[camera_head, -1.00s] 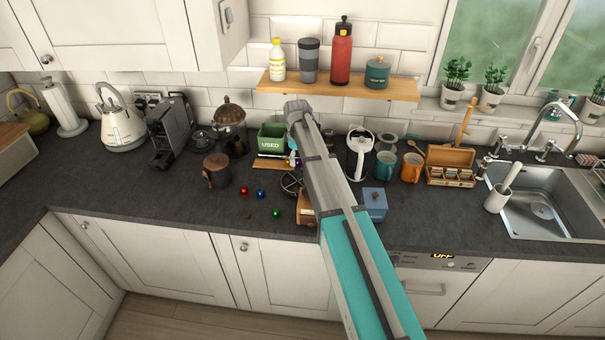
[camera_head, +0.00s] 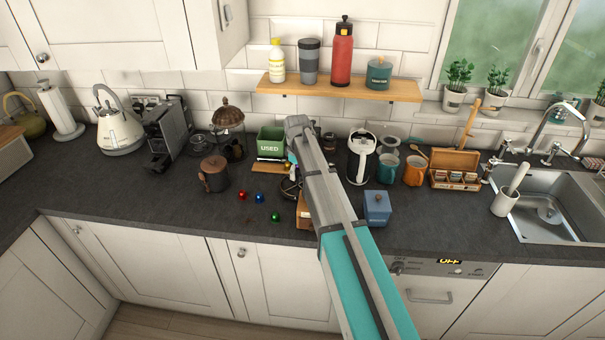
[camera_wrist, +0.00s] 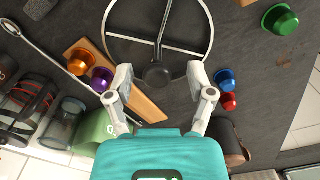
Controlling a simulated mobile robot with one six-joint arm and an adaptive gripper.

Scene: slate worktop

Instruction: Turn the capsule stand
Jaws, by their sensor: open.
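The capsule stand (camera_wrist: 158,74) shows in the wrist view as a wire ring with thin spokes and a dark round hub. In the head view it is largely hidden behind my arm. My gripper (camera_wrist: 160,88) is open, with one finger on each side of the hub and nothing visibly held. I cannot tell whether the fingers touch the stand. An orange capsule (camera_wrist: 79,61) and a purple capsule (camera_wrist: 102,79) are by a wooden board (camera_wrist: 135,88) left of the ring. A blue capsule (camera_wrist: 224,78), a red capsule (camera_wrist: 229,101) and a green capsule (camera_wrist: 280,21) lie to the right.
A green bin marked USED (camera_head: 271,142) stands behind the stand. A brown lidded pot (camera_head: 214,174) is to the left and a blue box (camera_head: 377,207) to the right. A thin metal rod (camera_wrist: 55,58) with a looped end crosses the wrist view. The front left worktop is clear.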

